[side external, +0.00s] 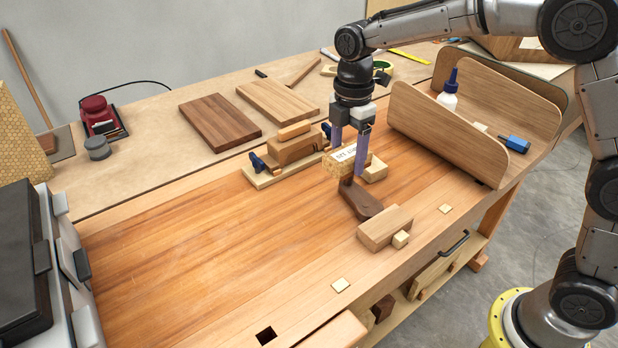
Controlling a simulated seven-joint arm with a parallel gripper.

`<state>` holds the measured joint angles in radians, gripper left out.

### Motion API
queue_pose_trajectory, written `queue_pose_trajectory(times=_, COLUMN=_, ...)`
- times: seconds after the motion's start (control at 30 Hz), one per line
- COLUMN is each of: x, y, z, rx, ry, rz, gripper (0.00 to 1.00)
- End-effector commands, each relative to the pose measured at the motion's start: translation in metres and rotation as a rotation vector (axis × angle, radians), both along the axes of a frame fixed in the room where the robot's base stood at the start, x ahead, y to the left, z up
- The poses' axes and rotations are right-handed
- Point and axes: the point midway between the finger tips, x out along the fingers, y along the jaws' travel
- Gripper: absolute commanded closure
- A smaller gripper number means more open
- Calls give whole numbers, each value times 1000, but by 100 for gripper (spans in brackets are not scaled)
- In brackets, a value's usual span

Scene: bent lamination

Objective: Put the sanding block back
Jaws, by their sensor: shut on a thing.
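My gripper (348,157) points down over the middle of the bench, with its two purple fingers shut on the sanding block. The sanding block (333,166) is a tan, cork-like block with a white printed label; the fingers hide part of it. It sits above a dark brown wooden piece (363,203), and I cannot tell whether they touch. A small pale wood block (376,172) lies just right of it. A clamped wooden assembly (293,149) with blue clamps stands to the left.
A curved wooden tray (435,118) with a glue bottle (448,90) and a blue-handled tool (515,143) stands at right. A wood block (384,228) and small pale pieces lie near the front edge. The bench's left part (190,245) is clear. Boards (219,121) lie behind.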

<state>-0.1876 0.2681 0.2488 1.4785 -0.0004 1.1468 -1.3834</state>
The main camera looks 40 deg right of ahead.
Motion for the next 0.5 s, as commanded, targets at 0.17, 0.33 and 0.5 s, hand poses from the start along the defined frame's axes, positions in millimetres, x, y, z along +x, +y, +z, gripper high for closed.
queue_pose_trajectory(times=0.17, x=37, y=7, z=-18, rx=0, ry=0, rz=0, gripper=83)
queue_pose_trajectory(times=0.33, x=67, y=12, z=-40, rx=0, ry=2, rz=0, gripper=83)
queue_pose_trajectory(times=0.5, x=88, y=16, z=-66, rx=0, ry=1, rz=0, gripper=83)
